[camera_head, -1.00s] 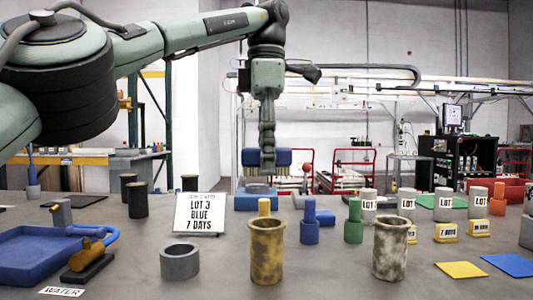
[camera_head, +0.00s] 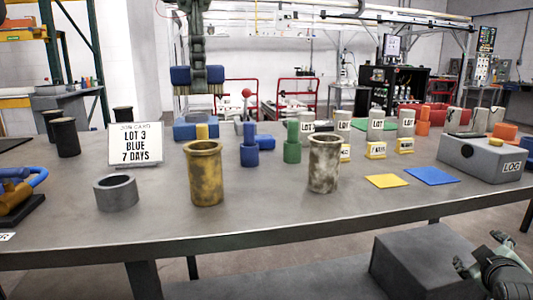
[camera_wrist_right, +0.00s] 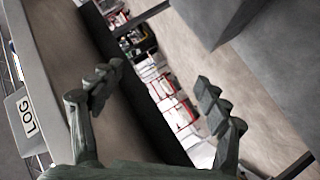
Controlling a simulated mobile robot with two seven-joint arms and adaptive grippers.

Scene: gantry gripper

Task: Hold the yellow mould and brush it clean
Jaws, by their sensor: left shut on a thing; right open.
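The yellow mould (camera_head: 205,180) stands upright on the table, an open cylinder with dark stains. My left gripper (camera_head: 196,68) is behind and above it, shut on a blue brush (camera_head: 211,75) with tan bristles pointing down. The brush hangs clear above a blue stand (camera_head: 185,132) at the table's back. My right gripper (camera_head: 485,252) is open and empty at the lower right, beyond the table's front edge and far from the mould. In the right wrist view, its fingers (camera_wrist_right: 158,88) are spread with nothing between them.
A similar stained pale mould (camera_head: 323,168) stands to the right, and a grey ring (camera_head: 116,193) to the left. A sign (camera_head: 135,145) stands behind the ring. A grey LOG box (camera_head: 484,160) sits at the right. A grey block (camera_head: 420,260) is below the table's front edge.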

